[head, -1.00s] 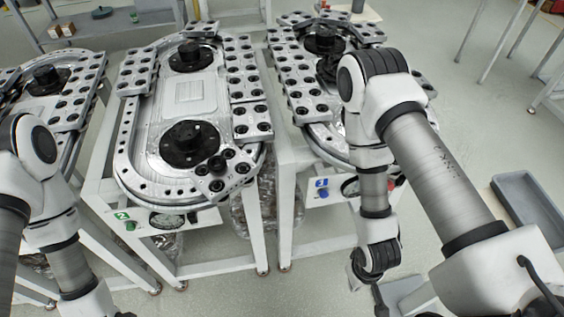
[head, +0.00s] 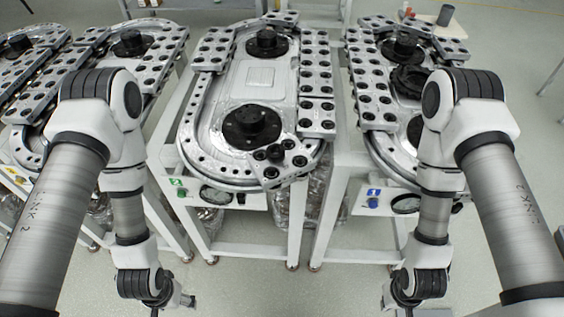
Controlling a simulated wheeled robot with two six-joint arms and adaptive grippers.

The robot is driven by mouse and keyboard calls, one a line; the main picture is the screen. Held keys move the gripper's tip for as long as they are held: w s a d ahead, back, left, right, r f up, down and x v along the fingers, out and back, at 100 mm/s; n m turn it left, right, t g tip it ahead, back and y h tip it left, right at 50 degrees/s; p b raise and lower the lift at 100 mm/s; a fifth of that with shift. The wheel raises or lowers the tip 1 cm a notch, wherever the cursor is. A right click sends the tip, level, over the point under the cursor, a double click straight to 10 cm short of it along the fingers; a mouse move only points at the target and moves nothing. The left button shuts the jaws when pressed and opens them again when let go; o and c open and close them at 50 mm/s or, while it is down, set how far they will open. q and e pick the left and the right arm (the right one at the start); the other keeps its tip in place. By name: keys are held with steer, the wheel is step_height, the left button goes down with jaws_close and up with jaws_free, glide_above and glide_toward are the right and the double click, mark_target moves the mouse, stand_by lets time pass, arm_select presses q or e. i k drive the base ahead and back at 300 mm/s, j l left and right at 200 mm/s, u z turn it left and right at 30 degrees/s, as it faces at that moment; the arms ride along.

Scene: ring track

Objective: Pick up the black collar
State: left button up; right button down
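A black ring-shaped part (head: 410,80), which looks like the black collar, lies on the right-hand ring track (head: 377,143), partly behind my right arm. My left gripper (head: 186,301) hangs low at the bottom of the head view, in front of the tables and away from the ring. My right gripper (head: 388,300) also hangs low, in front of and below the right track. Both grippers are small and partly hidden by the wrists, so I cannot tell whether their fingers are open or shut.
The middle ring track (head: 197,130) carries two black hubs, the nearer one (head: 252,127) at its front end. Another track (head: 28,148) stands at the left. A grey cylinder (head: 445,14) stands at the back right. The floor between my arms is clear.

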mark_target(273, 148)
steer(key=k+l+z, duration=0.4)
steer(key=k+l, duration=0.3)
steer(key=k+l+z, duration=0.15)
steer(key=l, duration=0.2)
steer(key=i+j, duration=0.1)
steer(key=i, duration=0.25)
